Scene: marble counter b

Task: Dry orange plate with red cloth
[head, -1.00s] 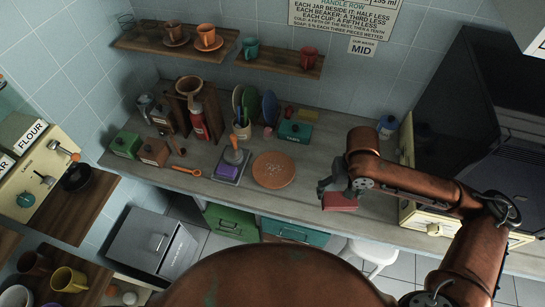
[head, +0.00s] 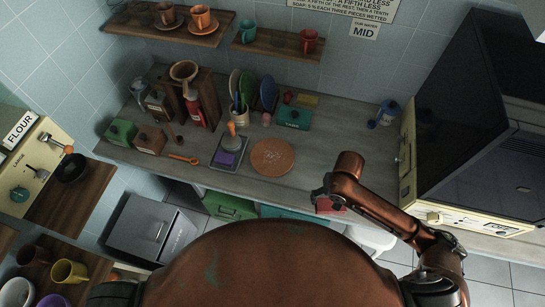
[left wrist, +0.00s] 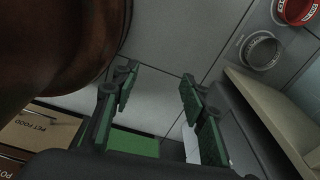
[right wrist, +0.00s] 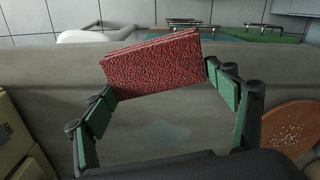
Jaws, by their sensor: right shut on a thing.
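The orange plate (head: 272,157) lies on the grey counter with pale drops or specks scattered in its middle. Part of it also shows at the right edge of the right wrist view (right wrist: 292,128). My right gripper (head: 322,196) is to the right of the plate, near the counter's front edge. It is shut on the red cloth (right wrist: 153,66), a folded, textured block held between the fingertips. In the head view the red cloth (head: 330,207) is partly hidden by the gripper. My left gripper (left wrist: 158,98) is open and empty, low beside my body.
A damp-looking patch (right wrist: 168,134) marks otherwise bare counter. A cream appliance (head: 408,160) stands right.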

